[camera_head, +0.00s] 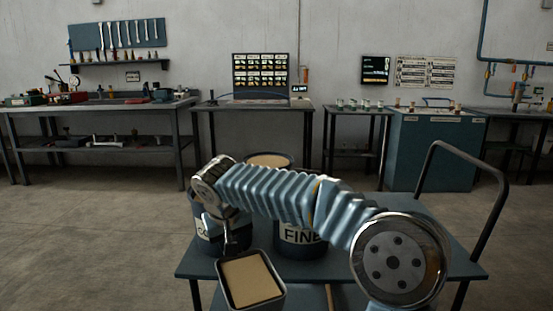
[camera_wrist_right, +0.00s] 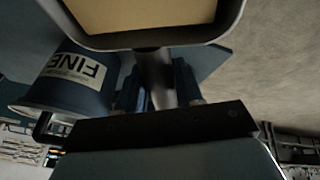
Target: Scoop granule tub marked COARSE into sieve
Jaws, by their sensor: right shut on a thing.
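My right gripper (camera_head: 232,236) is shut on the handle of a scoop. The scoop (camera_head: 284,296) is a dark rectangular pan full of beige material, held out over the near edge of the cart. In the right wrist view, the fingers (camera_wrist_right: 158,88) grip the scoop's handle below the filled pan (camera_wrist_right: 150,42). A dark blue tub with a label beginning "C" (camera_head: 203,229) stands at the left, mostly hidden behind my wrist. A tub marked FINE (camera_head: 299,238) stands beside it, partly behind my arm; it also shows in the wrist view (camera_wrist_right: 75,90). I cannot identify a sieve.
A round container with beige contents (camera_head: 268,160) shows behind my arm. The blue-grey cart (camera_head: 405,210) has a black push handle (camera_head: 492,205) at its right. Workbenches (camera_head: 100,105) and a blue cabinet (camera_head: 432,150) line the back wall. Floor between is clear.

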